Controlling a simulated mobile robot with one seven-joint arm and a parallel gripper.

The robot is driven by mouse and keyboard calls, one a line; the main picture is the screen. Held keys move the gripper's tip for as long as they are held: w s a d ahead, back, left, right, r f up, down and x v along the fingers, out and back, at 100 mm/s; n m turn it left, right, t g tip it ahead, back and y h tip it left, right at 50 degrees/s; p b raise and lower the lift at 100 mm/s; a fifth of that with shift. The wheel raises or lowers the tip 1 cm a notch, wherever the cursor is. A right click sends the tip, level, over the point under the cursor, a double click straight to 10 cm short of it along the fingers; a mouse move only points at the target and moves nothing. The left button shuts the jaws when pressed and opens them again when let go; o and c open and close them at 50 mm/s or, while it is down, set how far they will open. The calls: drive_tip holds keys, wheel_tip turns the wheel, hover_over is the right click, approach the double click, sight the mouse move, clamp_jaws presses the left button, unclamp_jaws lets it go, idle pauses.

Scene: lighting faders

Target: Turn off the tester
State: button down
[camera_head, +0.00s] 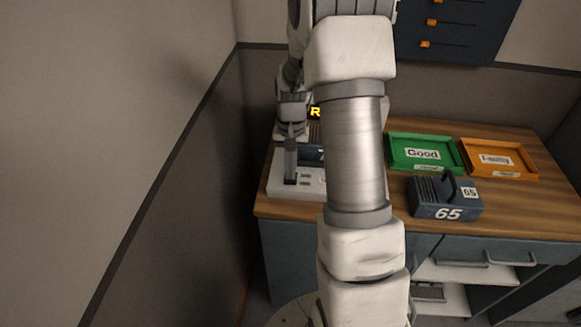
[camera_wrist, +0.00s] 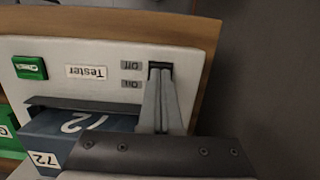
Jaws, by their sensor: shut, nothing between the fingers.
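The tester (camera_head: 312,186) is a pale box at the left end of the bench, largely hidden by my arm in the head view. In the wrist view, the tester (camera_wrist: 110,52) shows upside down, with "Off" and "On" labels and a dark switch slot (camera_wrist: 160,66) beside them. My gripper (camera_wrist: 160,74) is shut and empty, its fingertips at the slot, level with the "Off" label; they hide most of the switch, so its position and contact are unclear. My gripper (camera_head: 290,182) also shows over the tester in the head view. A green panel piece (camera_wrist: 30,67) with a white mark sits beside the "Tester" label.
A blue block marked 72 (camera_wrist: 75,127) sits at the tester, close to my fingers. A blue handled block marked 65 (camera_head: 445,198) stands on the bench. Behind are a green "Good" tray (camera_head: 396,152) and an orange tray (camera_head: 529,168). A wall rises left.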

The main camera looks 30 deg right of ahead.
drive_tip(key=shift+s+a+f, duration=0.1)
drive_tip(key=shift+s+f, duration=0.1)
drive_tip(key=shift+f, duration=0.05)
drive_tip(key=shift+w, duration=0.15)
drive_tip(key=shift+w+d, duration=0.5)
drive_tip(key=shift+w, duration=0.1)
drive_tip(key=shift+r, duration=0.1)
wheel_tip(320, 180, up, 14)
drive_tip(key=w+p, duration=0.1)
drive_tip(key=p, duration=0.2)
drive_tip(key=shift+w+d+p, duration=0.2)
drive_tip(key=shift+d+p, duration=0.15)
drive_tip(key=shift+d, duration=0.1)
drive_tip(key=shift+f+b, duration=0.2)
drive_tip(key=shift+b, duration=0.3)
